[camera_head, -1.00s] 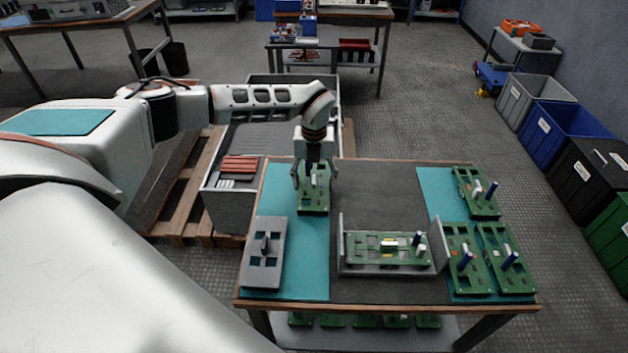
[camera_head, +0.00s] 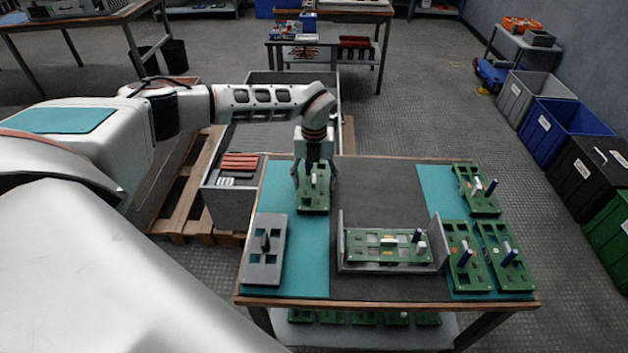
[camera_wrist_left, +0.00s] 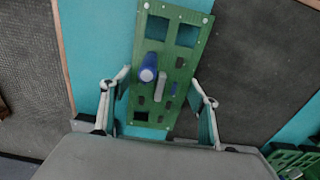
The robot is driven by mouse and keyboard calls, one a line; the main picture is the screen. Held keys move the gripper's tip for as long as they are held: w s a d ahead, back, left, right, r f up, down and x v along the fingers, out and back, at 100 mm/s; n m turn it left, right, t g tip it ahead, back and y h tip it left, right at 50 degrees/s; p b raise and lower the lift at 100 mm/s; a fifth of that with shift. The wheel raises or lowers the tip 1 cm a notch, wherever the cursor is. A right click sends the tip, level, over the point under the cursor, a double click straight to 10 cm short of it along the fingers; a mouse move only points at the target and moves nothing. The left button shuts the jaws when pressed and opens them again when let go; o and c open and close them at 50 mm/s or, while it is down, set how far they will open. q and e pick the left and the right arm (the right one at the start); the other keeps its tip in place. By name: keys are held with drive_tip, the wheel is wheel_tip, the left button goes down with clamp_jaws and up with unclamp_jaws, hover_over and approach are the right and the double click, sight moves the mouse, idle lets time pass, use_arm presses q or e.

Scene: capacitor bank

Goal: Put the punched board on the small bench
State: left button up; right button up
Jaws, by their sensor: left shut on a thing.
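A green punched board (camera_head: 313,203) with square windows lies at the far left of the near bench, on a teal mat. In the left wrist view the board (camera_wrist_left: 178,50) carries a blue cylinder and a grey upright part. My left gripper (camera_head: 314,180) is above the board, pointing down. Whether the board is clear of the mat, I cannot tell. The near bench (camera_head: 385,304) has a brown edge. My right gripper is not in view.
A grey punched plate (camera_head: 264,255) lies nearer on the same mat. A grey holder (camera_head: 341,240) with a green board stands at the middle. Several green boards (camera_head: 466,255) lie at right. Grey matting behind the holder is clear. A low bench (camera_head: 275,46) stands far back.

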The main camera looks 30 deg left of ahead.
use_arm(q)
drive_tip(key=o, duration=1.3)
wheel_tip(320, 180, up, 12)
